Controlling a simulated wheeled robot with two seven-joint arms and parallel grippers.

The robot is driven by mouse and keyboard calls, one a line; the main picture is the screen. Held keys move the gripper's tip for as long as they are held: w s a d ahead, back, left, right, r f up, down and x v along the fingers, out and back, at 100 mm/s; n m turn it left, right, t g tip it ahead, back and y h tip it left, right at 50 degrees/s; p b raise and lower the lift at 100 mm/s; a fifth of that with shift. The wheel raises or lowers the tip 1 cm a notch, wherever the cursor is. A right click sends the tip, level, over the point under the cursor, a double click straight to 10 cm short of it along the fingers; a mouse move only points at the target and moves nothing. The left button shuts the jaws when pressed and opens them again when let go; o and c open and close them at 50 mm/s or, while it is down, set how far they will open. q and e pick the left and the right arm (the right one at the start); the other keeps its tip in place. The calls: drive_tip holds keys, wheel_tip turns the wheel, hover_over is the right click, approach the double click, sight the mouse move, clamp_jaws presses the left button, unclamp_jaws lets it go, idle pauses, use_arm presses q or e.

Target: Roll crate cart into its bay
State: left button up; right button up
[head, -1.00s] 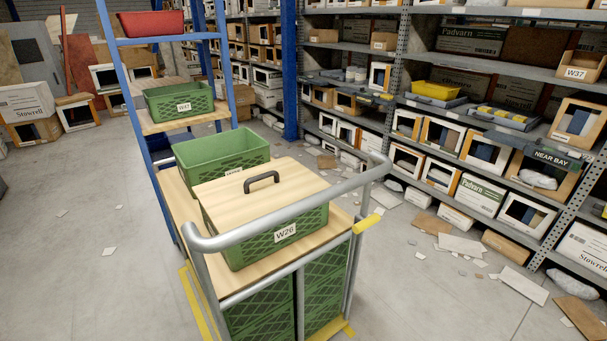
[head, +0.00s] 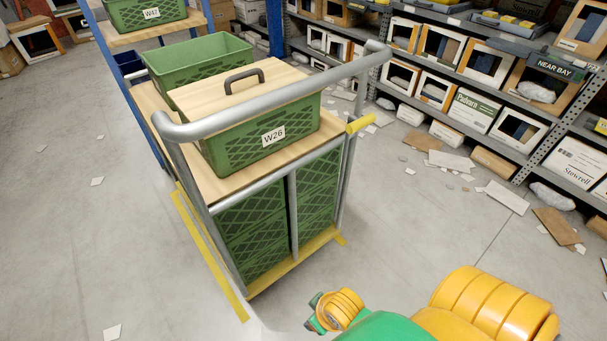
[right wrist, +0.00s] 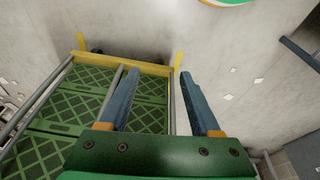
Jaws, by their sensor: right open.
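The crate cart (head: 245,185) has a silver tubular push handle (head: 270,97) and a wooden top. On top sits a green crate labelled W26 (head: 245,150) with a wooden lid and dark handle; an open green crate (head: 195,62) is behind it. More green crates fill the lower deck. Yellow floor tape (head: 207,252) runs along the cart's left side. My right arm enters at the lower right of the head view. In the right wrist view my right gripper (right wrist: 158,74) is open, with a cart upright (right wrist: 172,110) showing between its fingers; contact cannot be told. My left gripper is out of view.
A blue-framed rack with a W47 crate (head: 147,13) stands behind the cart. Shelving with a NEAR BAY sign (head: 562,67) lines the right. Cardboard scraps (head: 450,162) litter the floor before it. Floor to the left is mostly clear.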

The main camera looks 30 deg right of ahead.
drive_tip(key=w+b+v, duration=0.1)
drive_tip(key=b+v, duration=0.1)
drive_tip(key=v, duration=0.2)
drive_tip(key=n+t+h, duration=0.8)
drive_tip(key=t+h, duration=0.2)
drive_tip(key=t, duration=0.9)
approach(305, 79)
drive_tip(key=w+d, duration=0.3)
drive_tip(key=w, duration=0.2)
drive_tip(key=shift+n+t+y, duration=0.3)
drive_tip(key=shift+n+y, duration=0.1)
drive_tip(key=p+x, duration=0.1)
drive_tip(key=x, duration=0.1)
drive_tip(key=r+p+x, duration=0.1)
drive_tip(key=x, duration=0.4)
drive_tip(key=shift+s+a+r+p, duration=0.15)
drive_tip(key=shift+a+r+p, duration=0.1)
drive_tip(key=shift+p, duration=0.15)
clamp_jaws()
drive_tip(key=shift+f, duration=0.1)
